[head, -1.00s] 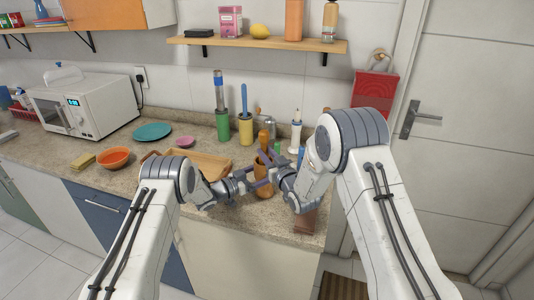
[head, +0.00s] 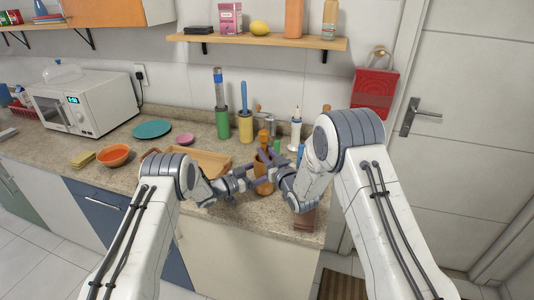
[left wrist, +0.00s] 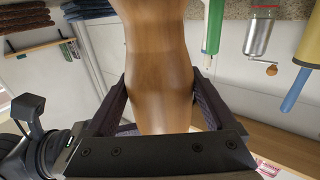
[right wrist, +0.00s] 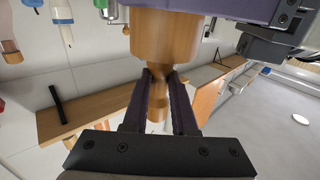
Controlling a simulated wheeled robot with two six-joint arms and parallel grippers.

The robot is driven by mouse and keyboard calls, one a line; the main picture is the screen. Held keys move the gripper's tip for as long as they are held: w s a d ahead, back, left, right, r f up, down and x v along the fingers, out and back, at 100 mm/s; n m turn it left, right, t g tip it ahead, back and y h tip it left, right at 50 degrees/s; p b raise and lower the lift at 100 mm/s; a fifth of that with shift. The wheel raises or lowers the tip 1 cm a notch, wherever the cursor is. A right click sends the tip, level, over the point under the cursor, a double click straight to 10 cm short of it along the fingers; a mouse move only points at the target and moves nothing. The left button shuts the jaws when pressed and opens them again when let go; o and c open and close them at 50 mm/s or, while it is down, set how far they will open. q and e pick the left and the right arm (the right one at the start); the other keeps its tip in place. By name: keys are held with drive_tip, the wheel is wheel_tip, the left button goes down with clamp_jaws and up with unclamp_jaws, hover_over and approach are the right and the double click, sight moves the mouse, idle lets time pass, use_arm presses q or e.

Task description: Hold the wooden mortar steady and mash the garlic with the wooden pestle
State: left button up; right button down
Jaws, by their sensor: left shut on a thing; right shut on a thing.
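The wooden mortar (head: 264,188) stands near the counter's front edge. My left gripper (head: 254,181) is shut around its side; the mortar's brown wall (left wrist: 158,70) fills the space between the fingers in the left wrist view. My right gripper (head: 266,156) is above the mortar, shut on the wooden pestle (head: 264,137). In the right wrist view, which is upside down, the pestle (right wrist: 157,108) shows between the fingers, and its lower end meets the mortar's opening (right wrist: 165,38). The garlic is not visible; the inside of the mortar is hidden.
Behind stand a green holder (head: 223,124), a yellow holder (head: 245,128) and a white bottle-like item (head: 295,132). A wooden tray (head: 212,160) lies left of the mortar, with an orange bowl (head: 113,155) and teal plate (head: 152,129) further left. The counter's front edge is close.

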drive_tip(key=shift+a+f, duration=0.25)
drive_tip(key=shift+f, duration=0.1)
drive_tip(key=shift+s, duration=0.1)
drive_tip(key=shift+s+d+f, duration=0.1)
drive_tip(key=shift+s+d, duration=0.05)
drive_tip(key=shift+s, duration=0.15)
drive_tip(key=shift+d, duration=0.2)
drive_tip(key=shift+w+d, duration=0.2)
drive_tip(key=shift+d, duration=0.1)
drive_tip(key=shift+w, duration=0.2)
drive_tip(key=shift+w+a, duration=0.15)
